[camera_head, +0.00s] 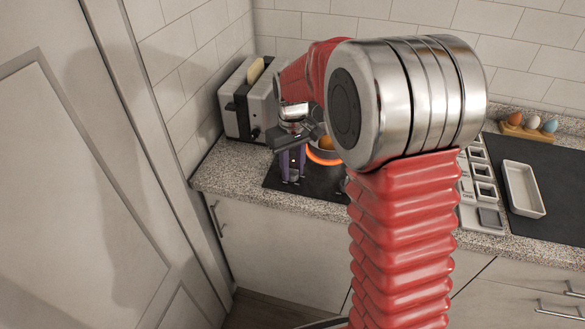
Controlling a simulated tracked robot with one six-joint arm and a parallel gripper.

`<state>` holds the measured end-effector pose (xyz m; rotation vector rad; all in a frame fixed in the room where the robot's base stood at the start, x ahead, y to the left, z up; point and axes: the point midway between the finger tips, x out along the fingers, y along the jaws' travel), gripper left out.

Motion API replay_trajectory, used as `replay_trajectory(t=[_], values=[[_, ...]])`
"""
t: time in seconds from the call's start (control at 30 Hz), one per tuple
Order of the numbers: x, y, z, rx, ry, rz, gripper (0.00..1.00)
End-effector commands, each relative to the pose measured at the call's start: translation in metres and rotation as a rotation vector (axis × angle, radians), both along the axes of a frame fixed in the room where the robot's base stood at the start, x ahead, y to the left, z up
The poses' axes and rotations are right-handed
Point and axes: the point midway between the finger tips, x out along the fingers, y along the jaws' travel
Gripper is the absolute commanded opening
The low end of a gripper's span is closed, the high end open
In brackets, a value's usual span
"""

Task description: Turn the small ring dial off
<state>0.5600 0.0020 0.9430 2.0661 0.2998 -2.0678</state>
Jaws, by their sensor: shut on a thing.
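My gripper (292,175) points down at the front left of the black hob (325,185). Its purple fingers are closed around a small greyish knob (293,177), which looks like the small ring dial; the fingers hide most of it, so its setting cannot be read. An orange glowing ring (322,159) shows on the hob just right of my gripper. A pan (326,143) with something orange-brown in it sits at that ring, partly hidden by my arm.
A toaster (240,112) with a bread slice stands behind left of my gripper. Right of my arm are a panel of square switches (484,190), a pale tray (523,189) on a dark mat (560,195), and a wooden holder (520,131) with eggs.

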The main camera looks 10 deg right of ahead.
Motion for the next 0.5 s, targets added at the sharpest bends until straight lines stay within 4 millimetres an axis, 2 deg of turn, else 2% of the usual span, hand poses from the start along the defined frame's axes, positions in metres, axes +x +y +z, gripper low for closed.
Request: replay_trajectory(t=[0.5], values=[[0.0008,0.0000,0.0007,0.000,-0.003,0.488,0.04]])
